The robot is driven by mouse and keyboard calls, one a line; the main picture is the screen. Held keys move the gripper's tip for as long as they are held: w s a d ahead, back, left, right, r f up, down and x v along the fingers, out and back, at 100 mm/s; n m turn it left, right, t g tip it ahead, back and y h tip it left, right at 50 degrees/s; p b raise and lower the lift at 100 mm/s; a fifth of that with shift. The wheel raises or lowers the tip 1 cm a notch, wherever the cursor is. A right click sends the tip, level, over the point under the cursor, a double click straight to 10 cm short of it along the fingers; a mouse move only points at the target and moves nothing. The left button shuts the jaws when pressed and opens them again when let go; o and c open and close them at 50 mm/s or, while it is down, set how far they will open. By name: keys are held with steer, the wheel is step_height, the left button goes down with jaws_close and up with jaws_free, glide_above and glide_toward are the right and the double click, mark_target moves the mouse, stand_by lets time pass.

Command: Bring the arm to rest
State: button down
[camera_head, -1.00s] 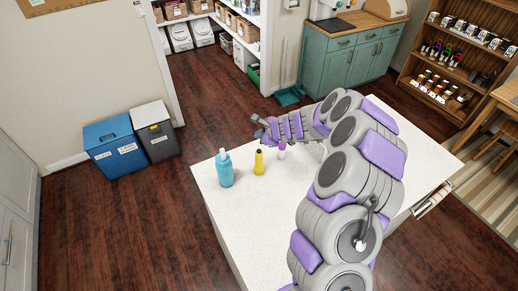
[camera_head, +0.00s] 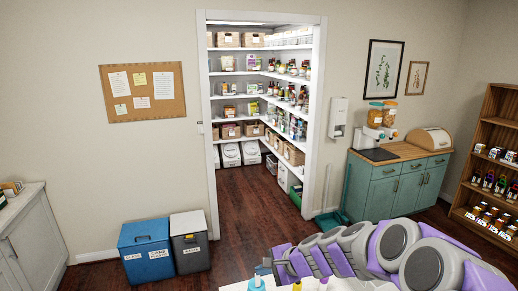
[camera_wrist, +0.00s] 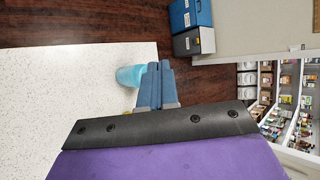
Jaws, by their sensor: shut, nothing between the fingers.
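My gripper (camera_head: 263,270) is at the left end of my grey and purple arm, low in the head view. In the wrist view its blue fingers (camera_wrist: 158,66) lie together, with nothing between them. The arm reaches over the white counter (camera_wrist: 65,95). A light blue bottle (camera_wrist: 130,75) stands on the counter beyond the fingers and partly behind them. Its top (camera_head: 256,282) also shows at the bottom edge of the head view. I cannot tell the exact gap between fingers and bottle.
A blue bin (camera_head: 145,252) and a grey bin (camera_head: 190,243) stand on the wood floor at left. The pantry doorway with stocked shelves (camera_head: 240,73) is behind. A teal cabinet (camera_head: 385,190) and a wooden shelf (camera_head: 490,150) are at right.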

steer(key=s+n+g+h+b, duration=0.3)
steer(key=s+n, duration=0.5)
steer(key=s, duration=1.1)
steer(key=s+d+f+n+g+h+b, duration=0.2)
steer(key=s+d, duration=0.4)
steer(key=s, duration=0.4)
steer(key=s+d+f+n+g+h+b, duration=0.1)
steer(key=s+d+f+g+h+b, duration=0.1)
steer(key=s+d, duration=0.4)
steer(key=s+f+h+b, duration=0.1)
steer(key=s+f+b, duration=0.1)
steer(key=s, duration=0.3)
steer(key=shift+s+d+f+n, duration=0.15)
steer(key=shift+d+f+n, duration=0.15)
steer(key=shift+n, duration=0.1)
